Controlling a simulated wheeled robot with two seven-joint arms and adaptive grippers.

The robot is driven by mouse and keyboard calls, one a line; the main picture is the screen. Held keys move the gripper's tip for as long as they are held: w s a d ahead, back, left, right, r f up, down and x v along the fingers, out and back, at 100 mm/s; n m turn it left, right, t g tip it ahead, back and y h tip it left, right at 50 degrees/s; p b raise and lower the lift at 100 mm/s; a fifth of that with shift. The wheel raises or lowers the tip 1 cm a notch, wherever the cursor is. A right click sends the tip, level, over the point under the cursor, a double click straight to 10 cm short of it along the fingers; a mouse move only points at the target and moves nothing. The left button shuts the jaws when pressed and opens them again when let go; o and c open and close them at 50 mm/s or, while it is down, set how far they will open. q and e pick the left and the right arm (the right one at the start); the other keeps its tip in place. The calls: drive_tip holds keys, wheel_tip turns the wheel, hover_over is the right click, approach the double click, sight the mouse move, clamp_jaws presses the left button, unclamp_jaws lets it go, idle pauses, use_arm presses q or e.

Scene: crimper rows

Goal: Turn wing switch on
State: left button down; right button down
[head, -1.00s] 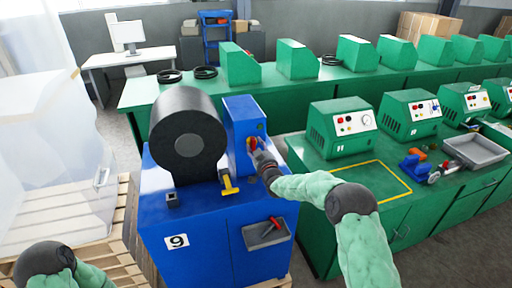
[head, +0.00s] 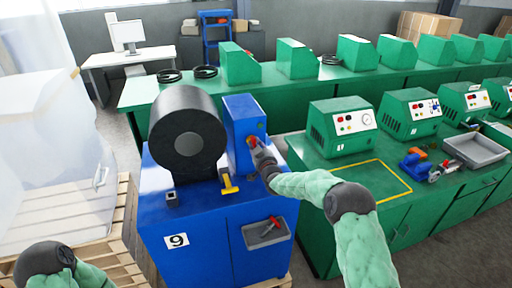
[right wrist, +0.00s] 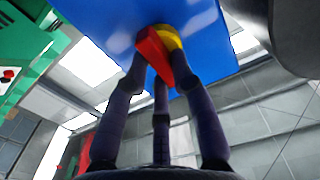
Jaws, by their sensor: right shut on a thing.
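The red wing switch (right wrist: 154,58) sits on a yellow round plate (right wrist: 170,38) on the blue machine's upper box (head: 240,122). In the head view the switch (head: 250,141) is small and partly covered by my right gripper (head: 259,153). In the right wrist view my right gripper's dark fingers (right wrist: 160,85) are closed around the red wing, which stands tilted in that picture. My left arm shows only at the lower left of the head view, and its gripper is outside the picture.
The blue machine (head: 205,235) carries a large black roll (head: 187,135), a yellow-handled tool (head: 229,183) and a grey tray (head: 266,233) with a red-handled tool. Green benches with green machines (head: 342,130) stand to the right. A wrapped pallet (head: 50,150) stands at left.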

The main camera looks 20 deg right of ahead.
drive_tip(key=shift+f+m+b, duration=0.2)
drive_tip(key=shift+m+b, duration=2.75)
drive_tip(key=shift+b, duration=0.95)
drive_tip(key=shift+f+m+b, duration=0.2)
drive_tip(key=shift+m+b, duration=2.8)
drive_tip(key=shift+b, duration=0.95)
drive_tip(key=shift+f+m+b, duration=0.2)
drive_tip(key=shift+m+b, duration=2.75)
drive_tip(key=shift+b, duration=0.95)
drive_tip(key=c, duration=1)
unclamp_jaws()
drive_tip(key=shift+c, duration=0.2)
drive_tip(key=s, duration=1.2)
drive_tip(key=shift+d, duration=0.25)
